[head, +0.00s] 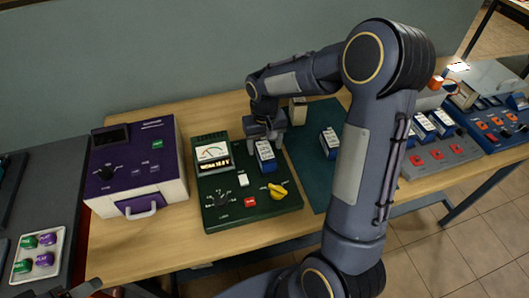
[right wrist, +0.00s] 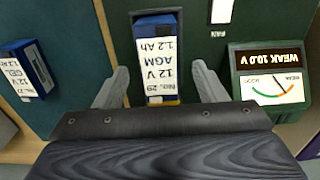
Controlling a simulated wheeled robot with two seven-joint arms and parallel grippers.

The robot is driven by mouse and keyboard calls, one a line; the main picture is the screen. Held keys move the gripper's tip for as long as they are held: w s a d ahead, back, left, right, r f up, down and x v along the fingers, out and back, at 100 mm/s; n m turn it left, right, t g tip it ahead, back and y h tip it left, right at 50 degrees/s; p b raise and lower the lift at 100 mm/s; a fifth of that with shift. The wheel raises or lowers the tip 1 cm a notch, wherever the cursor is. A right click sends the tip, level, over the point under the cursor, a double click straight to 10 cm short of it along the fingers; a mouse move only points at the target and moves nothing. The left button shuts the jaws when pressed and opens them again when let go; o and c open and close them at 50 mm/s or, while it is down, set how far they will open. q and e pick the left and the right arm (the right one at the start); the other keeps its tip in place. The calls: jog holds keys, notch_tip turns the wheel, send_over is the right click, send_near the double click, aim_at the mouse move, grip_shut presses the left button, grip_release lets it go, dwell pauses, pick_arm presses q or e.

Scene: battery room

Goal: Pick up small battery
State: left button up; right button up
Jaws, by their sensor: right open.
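A small blue battery with a white label (head: 265,155) stands on the green tester (head: 225,212). In the right wrist view the label on this battery (right wrist: 157,62) reads 12 V AGM 1.2 Ah. My right gripper (head: 267,136) is just above and behind it. Its open fingers (right wrist: 160,88) lie on either side of the battery's near end, with gaps visible. A second blue and white battery (head: 330,142), marked GEL, stands on the dark green mat (head: 312,172). A dark piece at the bottom left edge may be my left gripper (head: 86,289); its jaws are unclear.
The tester's meter (right wrist: 268,88) reads WEAK 10.0 V. A purple box (head: 135,165) stands left of the tester. A grey unit (head: 440,153) with batteries is at the right. A tray of colored pieces (head: 38,255) lies left.

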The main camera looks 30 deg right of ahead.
aim_at(265, 149)
jog(key=shift+f, duration=1.6)
jog(key=shift+c, duration=0.5)
jog(key=shift+r, duration=0.1)
grip_shut()
